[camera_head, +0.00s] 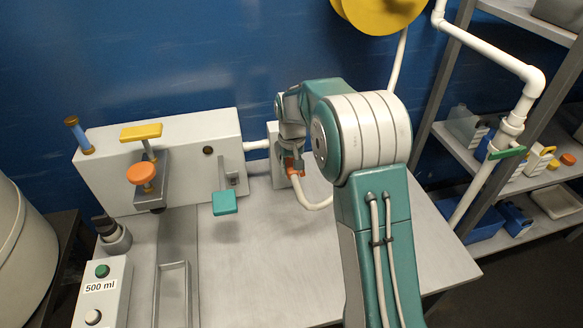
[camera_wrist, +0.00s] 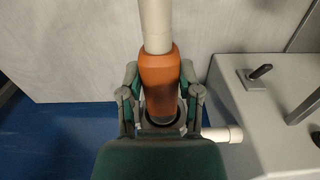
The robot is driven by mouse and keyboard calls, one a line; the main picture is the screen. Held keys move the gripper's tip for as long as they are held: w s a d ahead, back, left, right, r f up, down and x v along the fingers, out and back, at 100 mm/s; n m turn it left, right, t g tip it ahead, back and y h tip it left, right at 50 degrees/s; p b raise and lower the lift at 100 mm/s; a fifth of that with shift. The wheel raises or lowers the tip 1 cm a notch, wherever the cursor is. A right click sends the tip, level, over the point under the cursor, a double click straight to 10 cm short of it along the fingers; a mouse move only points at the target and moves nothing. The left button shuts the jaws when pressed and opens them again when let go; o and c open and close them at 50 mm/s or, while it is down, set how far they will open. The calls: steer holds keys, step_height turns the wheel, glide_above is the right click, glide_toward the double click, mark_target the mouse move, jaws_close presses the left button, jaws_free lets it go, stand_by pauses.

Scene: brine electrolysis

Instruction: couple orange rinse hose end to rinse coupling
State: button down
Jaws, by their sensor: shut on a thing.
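The orange rinse hose end (camera_wrist: 160,72) sits between the two fingers of my gripper (camera_wrist: 159,88) in the wrist view. Its white hose (camera_wrist: 155,25) runs away from it toward the top of that view. In the head view the orange end (camera_head: 291,166) shows small beside a pale upright block (camera_head: 277,177), with my gripper (camera_head: 293,158) at it and the hose (camera_head: 318,205) curving down right. A dark ring (camera_wrist: 163,125), possibly the rinse coupling, lies at the orange end's lower edge in the wrist view. I cannot tell whether they are joined; my gripper hides part of it.
A grey machine (camera_head: 170,160) with an orange knob (camera_head: 141,173), a yellow handle (camera_head: 141,131) and a teal lever (camera_head: 224,203) stands left. A white pipe (camera_head: 257,145) links it toward the block. The bench (camera_head: 260,270) is clear in front. Shelves (camera_head: 515,180) stand right.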

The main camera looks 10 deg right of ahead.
steer(key=shift+c, duration=1)
jaws_free()
steer(key=shift+w+r, duration=0.1)
step_height(320, 180, up, 12)
steer(key=s+r+t, duration=0.2)
steer(key=s+r, duration=0.2)
steer(key=s, duration=0.8)
steer(key=s+r+t, duration=0.2)
steer(key=s+r, duration=0.2)
steer(key=s, duration=0.9)
steer(key=s+f+t, duration=0.1)
steer(key=s+f, duration=0.2)
steer(key=s, duration=0.4)
steer(key=shift+s+f+t, duration=0.4)
